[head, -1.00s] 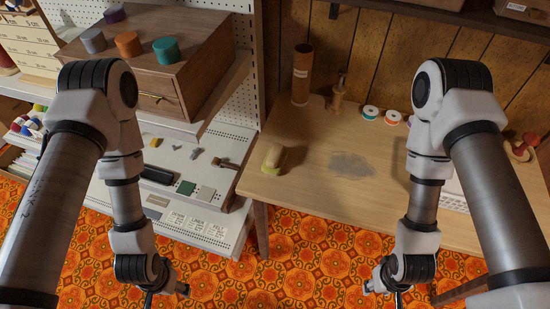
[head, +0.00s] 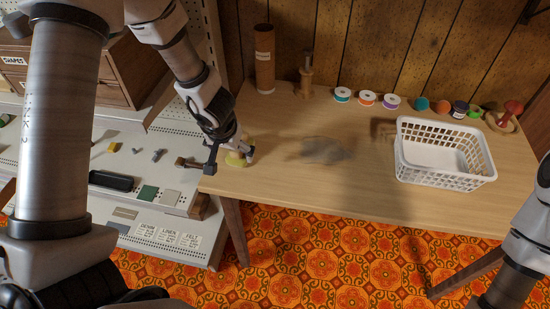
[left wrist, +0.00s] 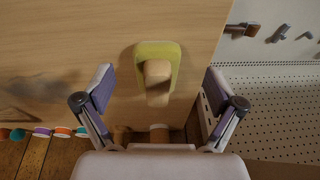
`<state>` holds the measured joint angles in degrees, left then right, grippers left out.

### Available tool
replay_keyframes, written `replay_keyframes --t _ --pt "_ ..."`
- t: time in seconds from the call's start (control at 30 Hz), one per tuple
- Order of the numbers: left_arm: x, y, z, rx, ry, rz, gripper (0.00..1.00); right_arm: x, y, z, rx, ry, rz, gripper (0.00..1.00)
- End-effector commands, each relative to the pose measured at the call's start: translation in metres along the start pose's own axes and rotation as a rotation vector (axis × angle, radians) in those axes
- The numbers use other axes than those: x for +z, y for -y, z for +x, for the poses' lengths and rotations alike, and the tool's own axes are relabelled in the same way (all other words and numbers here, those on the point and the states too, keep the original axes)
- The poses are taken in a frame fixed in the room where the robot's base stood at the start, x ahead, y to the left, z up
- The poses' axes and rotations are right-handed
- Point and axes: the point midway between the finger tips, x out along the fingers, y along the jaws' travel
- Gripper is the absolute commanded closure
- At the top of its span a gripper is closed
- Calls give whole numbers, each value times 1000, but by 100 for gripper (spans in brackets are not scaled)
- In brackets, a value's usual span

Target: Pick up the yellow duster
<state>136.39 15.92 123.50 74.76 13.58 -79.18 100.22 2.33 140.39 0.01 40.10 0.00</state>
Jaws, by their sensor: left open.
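The yellow duster (left wrist: 158,52) lies on the wooden table (head: 300,185) near its left edge, with a tan block-shaped handle on top of a yellow pad. In the head view the duster (head: 236,158) is mostly hidden by my left gripper (head: 230,160), which is over it. In the left wrist view my left gripper (left wrist: 155,92) is open, one finger on each side of the duster, with clear gaps to both and nothing held. Only part of my right arm shows at the right edge of the head view; its gripper is out of the frame.
A white basket (head: 440,155) stands at the table's right. A brown tube (head: 264,60), a wooden stand (head: 305,75) and several spools line the back. A grey smudge (head: 325,150) marks the middle. A pegboard shelf (head: 130,150) with small items is left of the table.

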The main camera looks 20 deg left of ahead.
Motion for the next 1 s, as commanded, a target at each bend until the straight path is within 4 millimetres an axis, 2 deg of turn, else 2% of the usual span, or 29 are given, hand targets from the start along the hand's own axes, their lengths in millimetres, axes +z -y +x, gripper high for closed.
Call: replay_keyframes --t 0.03,0.17,0.23,0.47,0.63,0.7,0.93,0.97,1.0 --pt "-13 0 0 14 -46 -16 6 0 0 16 0 -1 -1 60" --pt "-33 0 -18 33 -117 -33 6 -1 0 26 0 -1 -1 60" --pt "-37 0 -18 36 -132 -34 6 -1 0 30 0 -2 -1 60" --pt "-40 -1 10 35 -133 -33 6 -1 0 49 0 -1 -1 60" --pt "-39 -2 43 35 -132 -33 6 -1 0 76 0 -1 -1 60" --pt "-41 -2 52 34 -131 -32 6 0 0 80 0 -1 -1 60" --pt "-44 -2 52 34 -132 -32 6 -1 0 78 0 -1 -1 60" --pt "-44 -2 52 34 -132 -32 10 -1 0 78 0 -1 -1 60" --pt "-44 -2 52 34 -132 -32 24 -1 0 78 0 -1 -1 60"
